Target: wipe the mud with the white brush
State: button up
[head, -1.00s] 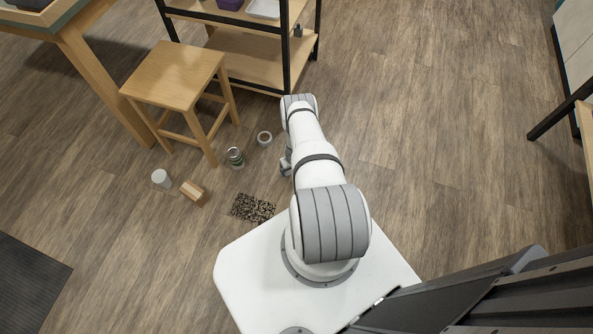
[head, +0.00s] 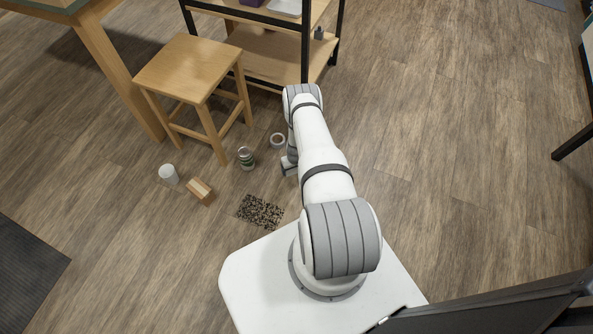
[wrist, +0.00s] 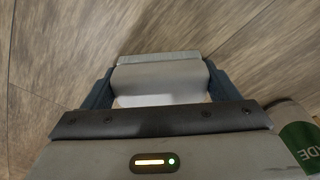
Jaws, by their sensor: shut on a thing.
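The mud (head: 260,211) is a dark speckled patch on the wood floor, just beyond the front edge of my base in the head view. My gripper (wrist: 160,85) is shut on a pale grey-white block (wrist: 158,76), which looks like the white brush. Its bristles are hidden and its lower side cannot be seen. In the head view my gripper (head: 289,166) is low over the floor, above and right of the mud and apart from it. My arm mostly hides what it holds there. The mud does not show in the wrist view.
A green-labelled can (head: 246,158) stands close left of my gripper and shows in the wrist view (wrist: 295,135). A tape roll (head: 277,140), wooden block (head: 200,190) and white cup (head: 169,174) are nearby. A stool (head: 190,66) and shelf (head: 270,62) stand beyond. Floor at right is clear.

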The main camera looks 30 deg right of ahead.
jog(key=shift+w+a+f+b, duration=0.2)
jog(key=shift+w+a+b, duration=0.65)
jog(key=shift+b, duration=0.95)
jog(key=shift+w+r, duration=0.15)
jog(key=shift+w, duration=0.1)
jog(key=shift+w+d+b, duration=0.45)
jog(key=shift+d+b, duration=0.05)
jog(key=shift+b, duration=0.85)
jog(key=shift+s+d+r+p, duration=0.2)
jog(key=shift+s+p, duration=0.1)
jog(key=shift+p, duration=0.25)
jog(key=shift+s+d+r+p, duration=0.1)
jog(key=shift+s+d+p, duration=0.6)
jog(key=shift+p, duration=0.45)
jog(key=shift+s+d+p, duration=0.25)
jog(key=shift+s+p, duration=0.25)
jog(key=shift+p, duration=0.2)
